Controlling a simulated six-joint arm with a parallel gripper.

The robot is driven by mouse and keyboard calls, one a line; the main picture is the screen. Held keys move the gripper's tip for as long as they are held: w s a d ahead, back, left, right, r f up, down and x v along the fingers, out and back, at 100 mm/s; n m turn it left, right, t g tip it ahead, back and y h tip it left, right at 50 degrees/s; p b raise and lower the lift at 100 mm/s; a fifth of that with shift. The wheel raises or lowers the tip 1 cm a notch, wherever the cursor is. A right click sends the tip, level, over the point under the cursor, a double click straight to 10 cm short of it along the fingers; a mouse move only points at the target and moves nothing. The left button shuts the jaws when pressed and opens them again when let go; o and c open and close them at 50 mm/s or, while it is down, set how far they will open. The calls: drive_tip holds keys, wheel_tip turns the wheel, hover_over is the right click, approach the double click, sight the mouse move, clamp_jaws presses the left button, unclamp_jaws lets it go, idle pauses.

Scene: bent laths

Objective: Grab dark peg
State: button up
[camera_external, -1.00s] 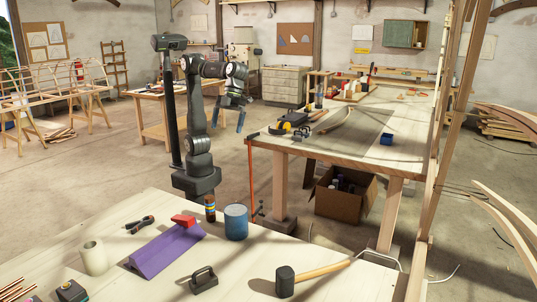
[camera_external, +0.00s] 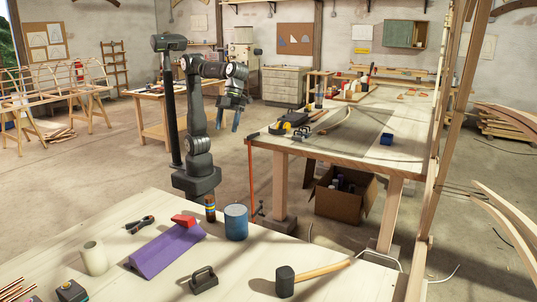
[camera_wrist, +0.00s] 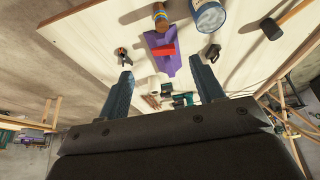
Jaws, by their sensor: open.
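I cannot surely make out a plain dark peg. A short upright cylinder with coloured bands (camera_external: 210,208) stands on the near bench, left of the blue can; it looks brown with a yellowish end in the wrist view (camera_wrist: 160,16). My gripper (camera_external: 229,123) hangs in the air behind the near bench, fingers pointing down. In the wrist view my gripper (camera_wrist: 160,66) is open, with nothing held between its two blue-grey fingers. The banded cylinder lies beyond the fingertips, apart from them.
The near bench (camera_external: 120,215) bears a purple wedge (camera_external: 165,252), red block (camera_external: 184,220), blue can (camera_external: 236,223), cream cylinder (camera_external: 94,258), pliers (camera_external: 140,225), black handle (camera_external: 204,279) and mallet (camera_external: 286,282). A second bench (camera_external: 375,150) with tools stands to the right.

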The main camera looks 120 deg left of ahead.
drive_tip(key=shift+f, duration=0.1)
approach(207, 213)
drive_tip(key=shift+s+d+f+n, duration=0.25)
drive_tip(key=shift+d+f+n, duration=0.05)
drive_tip(key=shift+f, duration=0.25)
drive_tip(key=shift+w+x, duration=0.1)
drive_tip(key=shift+x, duration=1.35)
drive_tip(key=shift+w+x, duration=0.15)
drive_tip(key=shift+x, duration=1.3)
drive_tip(key=shift+a, duration=0.1)
drive_tip(key=shift+c, duration=0.4)
drive_tip(key=c, duration=1)
